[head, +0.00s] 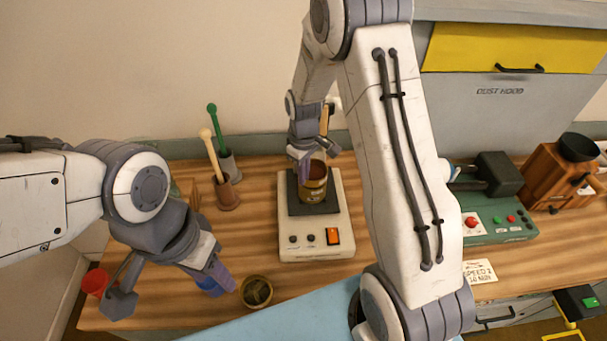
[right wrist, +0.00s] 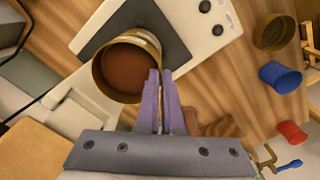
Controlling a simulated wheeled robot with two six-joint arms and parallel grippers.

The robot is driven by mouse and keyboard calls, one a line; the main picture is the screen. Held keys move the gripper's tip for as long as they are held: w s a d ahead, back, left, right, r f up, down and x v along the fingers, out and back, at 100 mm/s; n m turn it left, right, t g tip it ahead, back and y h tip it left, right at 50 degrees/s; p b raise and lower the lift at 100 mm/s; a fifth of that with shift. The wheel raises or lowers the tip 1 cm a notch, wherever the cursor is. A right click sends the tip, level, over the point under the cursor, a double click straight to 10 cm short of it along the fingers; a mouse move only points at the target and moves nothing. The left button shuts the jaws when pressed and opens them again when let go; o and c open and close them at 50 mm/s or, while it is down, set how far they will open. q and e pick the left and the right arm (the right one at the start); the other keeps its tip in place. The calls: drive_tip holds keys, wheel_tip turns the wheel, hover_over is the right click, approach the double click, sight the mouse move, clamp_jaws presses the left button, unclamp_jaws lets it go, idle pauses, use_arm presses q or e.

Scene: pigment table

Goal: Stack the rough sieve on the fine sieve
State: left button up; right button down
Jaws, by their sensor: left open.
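A brass-coloured sieve (head: 313,186) with a label and reddish-brown contents stands on the dark plate of the white machine (head: 340,245). It also shows in the right wrist view (right wrist: 125,67). My right gripper (head: 308,160) has its purple fingers close together across the sieve's rim, with the wall between them. A second, low brass-coloured round sieve (head: 256,292) sits apart near the table's front edge, also in the right wrist view (right wrist: 270,32). I cannot tell which is rough or fine. My left gripper (head: 168,290) is open and empty, left of the second sieve.
A blue cup (head: 210,287) stands beside my left gripper's right finger, and a red cup (head: 96,282) stands left of it. A green control unit (head: 495,225) and wooden grinder (head: 555,180) are at the right.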

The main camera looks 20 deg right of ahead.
drive_tip(key=shift+f+b, duration=0.35)
drive_tip(key=shift+f, duration=0.2)
drive_tip(key=c, duration=1.3)
unclamp_jaws()
drive_tip(key=shift+c, duration=0.2)
wheel_tip(320, 180, up, 11)
drive_tip(key=p, duration=0.8)
drive_tip(key=shift+p, duration=0.35)
